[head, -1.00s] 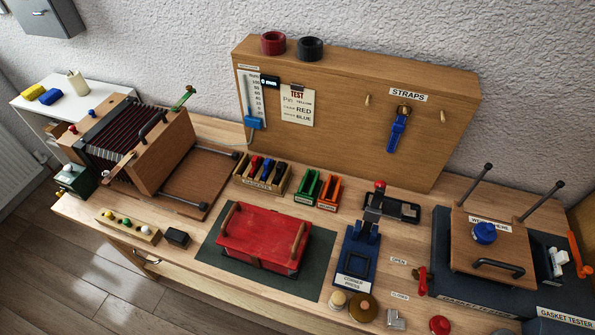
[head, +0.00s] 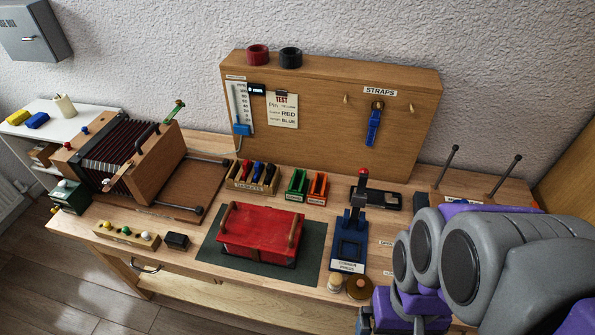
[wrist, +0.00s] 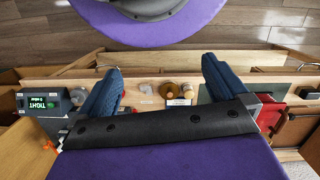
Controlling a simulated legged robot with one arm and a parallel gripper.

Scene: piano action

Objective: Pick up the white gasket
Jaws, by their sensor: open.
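My gripper (wrist: 161,68) is open in the wrist view, its two blue fingers spread wide with nothing between them. It is above the front of the bench. In the head view my arm comes in from the right and covers most of the gasket tester. I cannot make out the white gasket for certain. In the wrist view a small white piece (wrist: 78,97) shows at the tester (wrist: 45,103), left of the left finger; its shape is too small to tell. The tester's green display reads "TIGHT".
The gasket rack (head: 252,177) holds red, blue and dark pieces. A red bellows-like case (head: 260,235) lies on a green mat (head: 207,250). The corner press (head: 350,243) stands right of it. The straps board (head: 330,115) stands behind. A brown round pot (wrist: 167,89) sits near the bench's front edge.

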